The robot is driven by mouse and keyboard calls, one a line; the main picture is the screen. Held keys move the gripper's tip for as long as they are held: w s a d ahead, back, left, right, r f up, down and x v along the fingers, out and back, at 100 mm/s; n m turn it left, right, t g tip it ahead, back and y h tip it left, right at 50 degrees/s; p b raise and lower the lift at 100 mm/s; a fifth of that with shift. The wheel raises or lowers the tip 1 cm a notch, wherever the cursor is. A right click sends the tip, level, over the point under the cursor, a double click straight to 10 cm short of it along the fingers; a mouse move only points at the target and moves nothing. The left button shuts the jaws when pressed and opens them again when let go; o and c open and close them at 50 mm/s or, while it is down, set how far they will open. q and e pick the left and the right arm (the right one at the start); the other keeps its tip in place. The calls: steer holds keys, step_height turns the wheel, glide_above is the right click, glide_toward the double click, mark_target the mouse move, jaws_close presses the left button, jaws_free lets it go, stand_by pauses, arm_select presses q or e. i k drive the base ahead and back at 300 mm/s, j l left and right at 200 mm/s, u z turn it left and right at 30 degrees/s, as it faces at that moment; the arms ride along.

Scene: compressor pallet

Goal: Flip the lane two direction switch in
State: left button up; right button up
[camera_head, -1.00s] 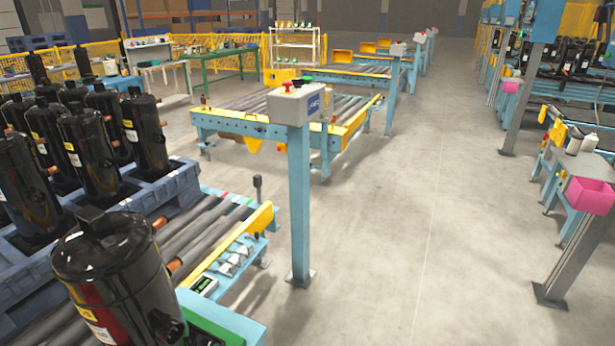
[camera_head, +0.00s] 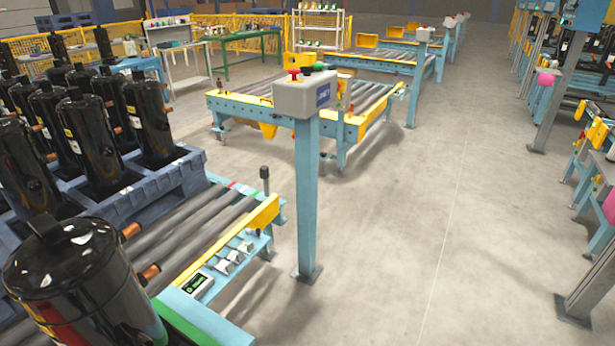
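A row of several small silver switches (camera_head: 235,256) sits on the light-blue side panel of the near roller conveyor. They are too small for me to read labels or tell which one belongs to lane two, or which way each is set. A small display with green marks (camera_head: 196,284) lies beside them at the near end. A black-topped lever (camera_head: 264,178) stands upright at the far end of the panel. A grey button box (camera_head: 304,95) with red, black and green buttons tops a light-blue post. Neither of my grippers shows.
A large black compressor (camera_head: 85,285) stands close at the lower left. A blue pallet (camera_head: 185,182) carries several more compressors behind it. The post (camera_head: 307,200) rises from the floor right of the conveyor. Open grey floor (camera_head: 430,230) lies to the right.

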mark_target(306, 70)
steer(key=i+l, duration=0.25)
steer(key=i, duration=0.2)
steer(key=i+l+z, duration=0.15)
steer(key=i, duration=0.35)
steer(key=i+l, duration=0.3)
steer(key=i, duration=0.15)
steer(key=i+l+z, duration=0.1)
steer(key=i, duration=0.4)
